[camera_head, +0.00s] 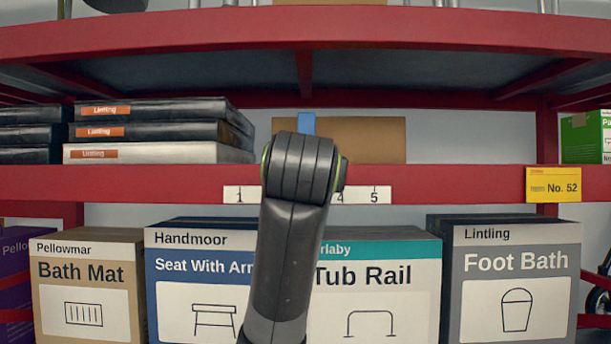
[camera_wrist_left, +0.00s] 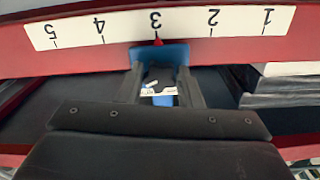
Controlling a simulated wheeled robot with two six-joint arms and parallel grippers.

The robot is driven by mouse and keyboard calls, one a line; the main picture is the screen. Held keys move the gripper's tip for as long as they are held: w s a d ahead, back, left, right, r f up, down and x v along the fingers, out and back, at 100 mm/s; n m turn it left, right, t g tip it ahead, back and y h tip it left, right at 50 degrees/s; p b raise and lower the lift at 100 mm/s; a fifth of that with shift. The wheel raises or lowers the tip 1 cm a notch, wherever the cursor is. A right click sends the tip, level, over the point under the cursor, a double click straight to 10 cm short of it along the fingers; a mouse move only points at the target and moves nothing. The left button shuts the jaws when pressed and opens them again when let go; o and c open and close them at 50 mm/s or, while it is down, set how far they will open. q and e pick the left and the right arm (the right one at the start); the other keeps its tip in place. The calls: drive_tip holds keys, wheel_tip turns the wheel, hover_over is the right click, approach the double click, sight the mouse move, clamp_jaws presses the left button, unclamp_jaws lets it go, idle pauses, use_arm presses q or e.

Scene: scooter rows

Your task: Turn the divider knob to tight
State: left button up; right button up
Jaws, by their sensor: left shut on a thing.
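The blue divider (camera_head: 306,123) rises behind the red shelf edge in the head view, its lower part hidden by my left arm. In the left wrist view, which is upside down, the divider's blue block (camera_wrist_left: 160,54) sits at the shelf edge, its red pointer at mark 3 of the number strip (camera_wrist_left: 160,25). My left gripper (camera_wrist_left: 160,72) is shut with its two dark fingers around the divider's front. A small printed label (camera_wrist_left: 158,91) shows between the fingers, too small to read. I cannot clearly make out the knob or its setting. My right gripper is out of view.
Black and white Lintling boxes (camera_head: 155,131) lie stacked left of the divider. A brown box or panel (camera_head: 365,140) stands behind it. Large cartons, including Foot Bath (camera_head: 515,262), fill the shelf below. A yellow No. 52 tag (camera_head: 553,185) hangs at right.

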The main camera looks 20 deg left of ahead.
use_arm(q)
drive_tip(key=shift+m+b, duration=5.55)
drive_tip(key=shift+m, duration=2.85)
drive_tip(key=o, duration=1)
drive_tip(key=shift+r, duration=0.1)
drive_tip(key=shift+b+v, duration=6.3)
drive_tip(key=shift+v, duration=2.4)
